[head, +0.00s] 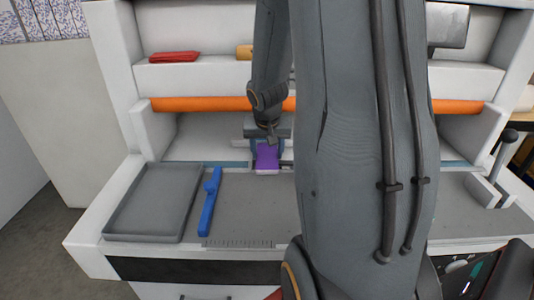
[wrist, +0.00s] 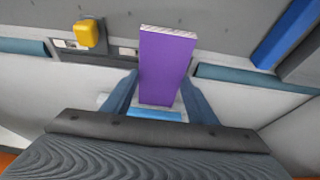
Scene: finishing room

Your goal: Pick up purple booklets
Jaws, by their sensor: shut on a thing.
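A purple booklet (head: 267,156), thick as a block with a pale page edge, is in my gripper (head: 267,142) at the back of the grey work surface. In the wrist view the purple booklet (wrist: 165,62) stands out between the two blue fingers of my gripper (wrist: 160,88), which are shut on its sides. Whether the booklet touches the surface beneath, I cannot tell. No other purple booklet shows. My arm hides much of the middle and right of the machine in the head view.
An empty grey tray (head: 152,203) lies at the left. A blue bar (head: 210,202) stands on the bed (head: 245,215) beside it. An orange roller (head: 195,104) spans the machine above. A red item (head: 174,57) lies on the shelf. A yellow knob (wrist: 87,33) shows in the wrist view.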

